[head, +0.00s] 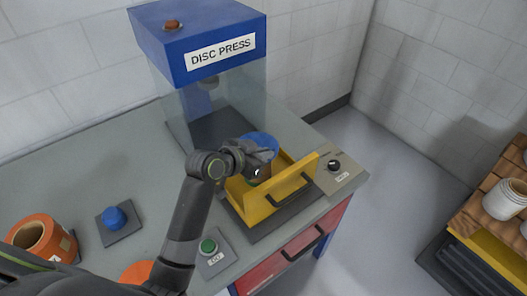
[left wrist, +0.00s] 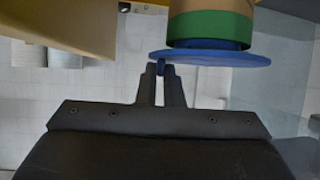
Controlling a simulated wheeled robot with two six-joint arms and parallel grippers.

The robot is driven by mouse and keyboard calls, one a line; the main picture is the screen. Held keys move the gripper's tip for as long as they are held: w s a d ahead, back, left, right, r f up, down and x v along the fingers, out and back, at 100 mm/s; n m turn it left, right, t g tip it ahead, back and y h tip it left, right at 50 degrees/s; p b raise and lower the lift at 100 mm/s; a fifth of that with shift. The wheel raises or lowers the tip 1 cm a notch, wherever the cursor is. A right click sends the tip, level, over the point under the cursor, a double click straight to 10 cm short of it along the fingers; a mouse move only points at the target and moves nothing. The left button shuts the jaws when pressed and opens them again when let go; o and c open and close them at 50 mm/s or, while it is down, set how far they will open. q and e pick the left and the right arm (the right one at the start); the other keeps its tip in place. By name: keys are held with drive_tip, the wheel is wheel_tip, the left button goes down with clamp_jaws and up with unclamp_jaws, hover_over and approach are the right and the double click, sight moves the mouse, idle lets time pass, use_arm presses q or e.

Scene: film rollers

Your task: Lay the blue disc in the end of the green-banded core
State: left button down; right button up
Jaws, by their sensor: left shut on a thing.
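The blue disc (head: 262,141) lies flat over the top of a brown core (head: 264,172) at the yellow tray of the press. In the left wrist view, the blue disc (left wrist: 210,58) sits against the end of the core with the green band (left wrist: 210,25). A narrow strip of darker blue shows between disc and band; I cannot tell how deep it is seated. My left gripper (head: 266,158) is beside the disc. In the left wrist view its fingers (left wrist: 161,75) are shut on a small blue part at the disc's edge. My right gripper is not in view.
The yellow tray (head: 248,207) stands in front of the clear-walled disc press (head: 205,45). A green button (head: 208,246), a blue button (head: 114,216) and a black knob (head: 335,165) are on the bench. An orange roll (head: 70,246) stands at the left. The bench's back left is clear.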

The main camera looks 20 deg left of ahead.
use_arm(q)
drive_tip(key=shift+p, duration=0.35)
idle(0.4)
drive_tip(key=shift+f, duration=0.1)
idle(0.6)
idle(0.5)
drive_tip(key=c, duration=1.5)
unclamp_jaws()
drive_tip(key=shift+o, duration=0.3)
drive_tip(key=o, duration=0.5)
